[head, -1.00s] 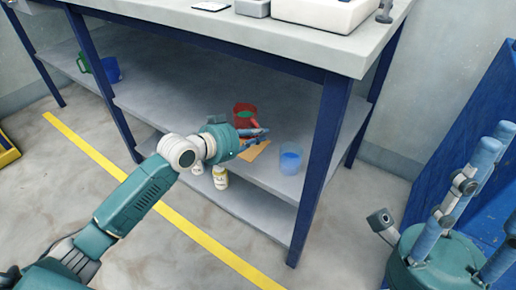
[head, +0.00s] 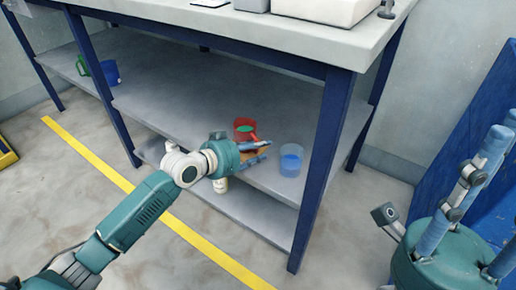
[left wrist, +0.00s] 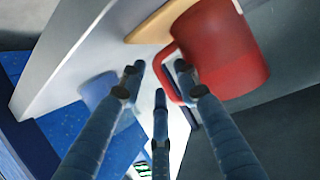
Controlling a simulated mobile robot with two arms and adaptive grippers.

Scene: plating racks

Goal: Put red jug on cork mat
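The red jug (head: 243,127) stands upright on the middle shelf in the head view, with green showing inside it. In the left wrist view, the red jug (left wrist: 222,48) is large at the upper right, its handle toward the fingers. My left gripper (head: 262,150) is open beside the jug. In the left wrist view, my left gripper (left wrist: 158,80) has its fingertips spread around the handle; contact is unclear. The tan cork mat (left wrist: 158,22) lies beside the jug and is mostly hidden by the gripper in the head view. My right gripper (head: 495,190) is open and empty at lower right.
A translucent blue cup (head: 291,160) stands right of the jug, near a blue table leg (head: 322,165). A green jug (head: 83,66) and a blue cup (head: 111,72) stand at the shelf's far left. A pale bottle (head: 220,184) is on the lower shelf.

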